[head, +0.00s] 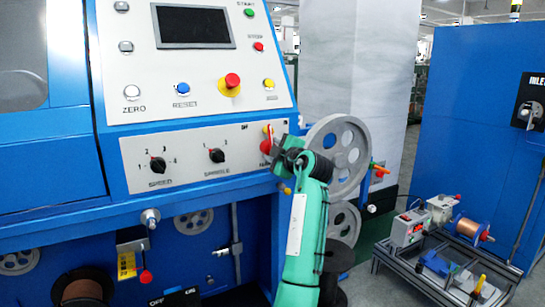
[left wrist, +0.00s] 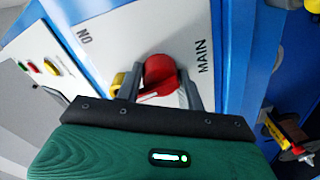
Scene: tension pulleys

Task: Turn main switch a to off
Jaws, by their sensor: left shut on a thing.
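The main switch has a red knob (left wrist: 160,74) with a yellow part beside it, on the white panel marked MAIN. In the head view the red knob (head: 265,146) shows at the right end of the lower switch panel, partly hidden by my gripper. My left gripper (left wrist: 160,92) has a finger on each side of the knob and is shut on it. In the head view the left gripper (head: 277,143) reaches the panel from the lower right. An ON mark shows in the left wrist view; the knob's exact angle is hard to tell. My right gripper is not in view.
A speed knob (head: 157,165) and a sparkle-marked knob (head: 217,156) sit left on the same panel. Above are a red emergency button (head: 232,81) and a screen (head: 193,26). A grey pulley wheel (head: 338,155) stands close right of my gripper.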

